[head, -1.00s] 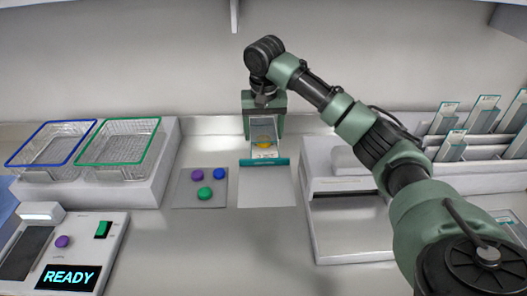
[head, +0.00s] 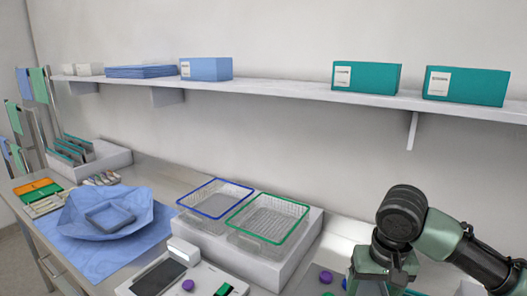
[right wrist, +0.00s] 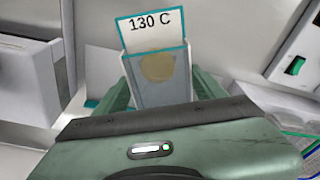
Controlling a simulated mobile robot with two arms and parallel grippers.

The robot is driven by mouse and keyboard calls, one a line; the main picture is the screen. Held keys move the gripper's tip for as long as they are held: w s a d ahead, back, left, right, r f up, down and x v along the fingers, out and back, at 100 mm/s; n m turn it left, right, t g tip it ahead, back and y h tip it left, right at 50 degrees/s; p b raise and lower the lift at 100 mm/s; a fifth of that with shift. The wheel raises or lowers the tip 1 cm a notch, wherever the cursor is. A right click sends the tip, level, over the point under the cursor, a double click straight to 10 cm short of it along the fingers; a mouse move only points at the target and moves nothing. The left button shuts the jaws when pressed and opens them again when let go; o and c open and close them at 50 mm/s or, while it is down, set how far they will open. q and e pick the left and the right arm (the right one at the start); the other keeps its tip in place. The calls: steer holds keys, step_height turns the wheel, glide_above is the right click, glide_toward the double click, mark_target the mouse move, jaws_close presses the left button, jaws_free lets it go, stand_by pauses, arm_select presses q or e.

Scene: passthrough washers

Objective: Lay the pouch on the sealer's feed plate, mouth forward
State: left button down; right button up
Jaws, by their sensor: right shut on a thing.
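In the right wrist view, the pouch (right wrist: 160,82) is a clear-fronted packet with teal edges and a round tan item inside. My right gripper (right wrist: 162,92) is shut on it, with green fingers at both sides. A white, teal-edged panel reading "130 C" (right wrist: 150,30) lies just beyond its far end; I cannot tell if it belongs to the pouch. In the head view, my right gripper (head: 383,272) is at the lower right; its fingertips and the pouch are out of frame. I cannot identify the sealer's feed plate in these views. My left gripper is not in view.
A blue-rimmed basket (head: 214,199) and a green-rimmed basket (head: 266,221) stand on a white block left of my right arm. A white console (head: 165,280) sits in front. A blue drape (head: 110,250) covers the left counter. A shelf (head: 290,92) holds boxes above.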

steer(key=shift+n, duration=0.8)
steer(key=s+a, duration=0.1)
steer(key=s+a+f, duration=0.1)
steer(key=s, duration=0.1)
steer(key=s+a, duration=0.1)
steer(key=s, duration=0.1)
steer(key=shift+s+a+f, duration=0.2)
steer(key=shift+a+f, duration=0.05)
steer(key=shift+a, duration=0.05)
